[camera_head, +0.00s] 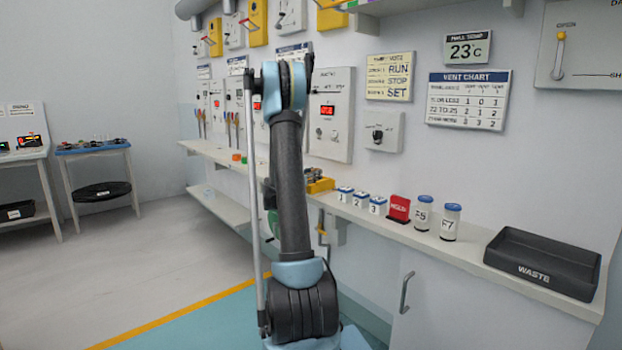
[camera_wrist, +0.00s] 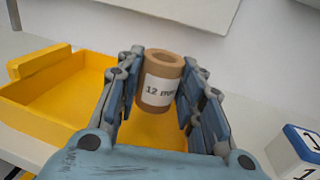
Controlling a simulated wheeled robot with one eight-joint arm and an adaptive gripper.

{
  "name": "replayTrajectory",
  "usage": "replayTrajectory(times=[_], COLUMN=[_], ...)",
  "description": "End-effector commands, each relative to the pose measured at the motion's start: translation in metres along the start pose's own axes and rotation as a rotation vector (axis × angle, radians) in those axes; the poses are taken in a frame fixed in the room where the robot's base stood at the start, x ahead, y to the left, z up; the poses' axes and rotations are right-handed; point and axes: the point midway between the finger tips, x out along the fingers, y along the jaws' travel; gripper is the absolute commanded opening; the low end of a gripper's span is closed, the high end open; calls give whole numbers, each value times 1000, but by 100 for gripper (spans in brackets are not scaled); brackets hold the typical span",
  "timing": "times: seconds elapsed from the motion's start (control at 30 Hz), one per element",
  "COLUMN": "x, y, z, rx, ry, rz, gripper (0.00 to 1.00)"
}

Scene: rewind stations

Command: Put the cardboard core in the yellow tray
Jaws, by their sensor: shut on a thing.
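The cardboard core (camera_wrist: 163,66) is a brown hollow cylinder with a white label reading "12 mm". It is upright between the fingers of my gripper (camera_wrist: 160,85), which is shut on it. The yellow tray (camera_wrist: 52,75) lies behind and below the core in the wrist view, mostly to the left, with its floor partly hidden by my fingers. I cannot tell whether the core touches the tray.
White blocks with blue tops (camera_head: 361,200) stand right of the tray; one shows close by in the wrist view (camera_wrist: 298,150). A red block (camera_head: 399,208), canisters (camera_head: 451,222) and a black waste bin (camera_head: 540,272) stand further right. The wall rises behind the shelf.

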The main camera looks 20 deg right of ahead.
Motion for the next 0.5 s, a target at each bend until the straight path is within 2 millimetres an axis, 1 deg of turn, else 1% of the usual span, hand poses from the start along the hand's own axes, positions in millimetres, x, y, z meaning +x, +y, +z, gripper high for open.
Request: replayTrajectory(times=[0.17,0.5], x=[0,0], y=[0,0], z=[0,-8], rx=[0,0], ry=[0,0], rz=[0,0], gripper=[13,13])
